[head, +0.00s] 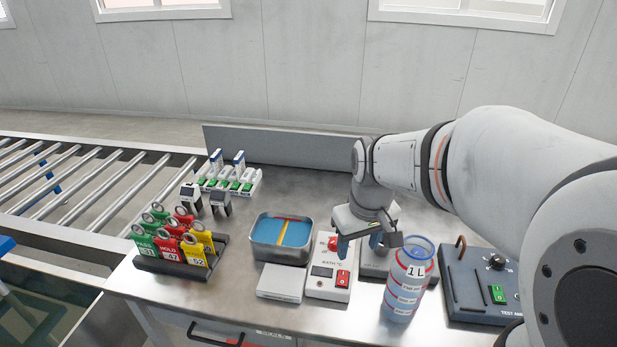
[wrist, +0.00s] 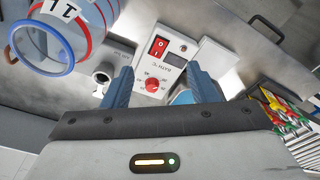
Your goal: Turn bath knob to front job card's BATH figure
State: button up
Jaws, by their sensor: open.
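The bath controller (head: 322,287) is a white box with a red rocker switch, a small dark display and "BATH °C" lettering. Its red bath knob (head: 334,242) is at the far end, partly hidden by my gripper (head: 359,243). In the wrist view the knob (wrist: 152,85) shows between the two blue fingertips of my gripper (wrist: 162,84), nearer the left one. My gripper is open and empty, above the controller; contact with the knob cannot be made out. The display reading is not legible. I cannot make out a job card with a BATH figure.
A metal tray with blue contents (head: 258,252) and a flat white box (head: 280,283) stand left of the controller. A clear "1L" jar (head: 405,290) is close on its right, beside a dark test unit (head: 470,290). Coloured tags (head: 170,240) stand in a rack further left.

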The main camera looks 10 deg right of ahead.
jog(key=w+f+n+g+p, duration=0.1)
jog(key=w+f+n+p, duration=0.15)
jog(key=w, duration=0.85)
jog(key=n+g, duration=0.1)
jog(key=n, duration=0.2)
send_over(335, 240)
jog(key=shift+m, duration=0.25)
jog(key=f, duration=0.6)
jog(key=shift+w+d+p, duration=0.15)
jog(key=shift+d+p, duration=0.05)
jog(key=shift+p, duration=0.1)
notch_tip(335, 240, down, 8)
jog(key=shift+a+p, duration=0.15)
jog(key=shift+p, duration=0.3)
